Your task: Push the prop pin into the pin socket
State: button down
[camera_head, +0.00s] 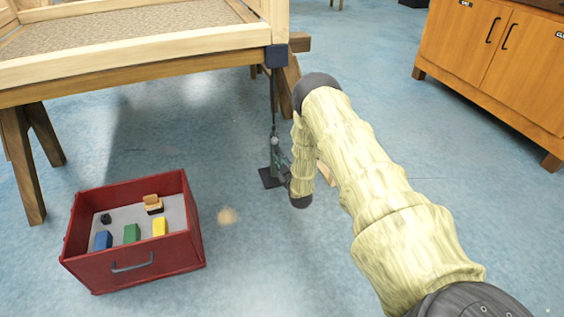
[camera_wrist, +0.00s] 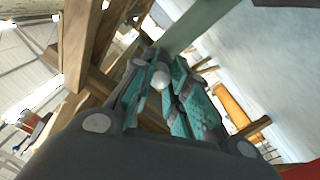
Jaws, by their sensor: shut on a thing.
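My gripper (camera_wrist: 165,85) has teal-padded fingers in the wrist view, closed around a small part with a pale round knob (camera_wrist: 160,79), which looks like the prop pin. In the head view my gripper (camera_head: 276,145) is low beside the slim dark prop (camera_head: 273,105) under the frame's corner. The prop runs from a dark block (camera_head: 276,56) at the corner down to a dark foot plate (camera_head: 269,179) on the floor. A grey-green bar (camera_wrist: 205,24) rises just beyond the fingers in the wrist view. The pin socket cannot be made out, so I cannot tell whether the pin is in it.
The wooden bodyframe (camera_head: 150,55) rests on sawhorse legs (camera_head: 22,165) at upper left. A red crate (camera_head: 160,258) with coloured blocks stands on the floor at lower left. A wooden cabinet (camera_head: 480,60) stands at upper right. Blue floor between them is mostly clear.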

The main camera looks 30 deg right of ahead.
jog(key=shift+w, duration=0.3)
jog(key=c, duration=1.3)
grip_release()
jog(key=shift+s, duration=0.1)
jog(key=v, duration=1.1)
jog(key=shift+s, duration=0.4)
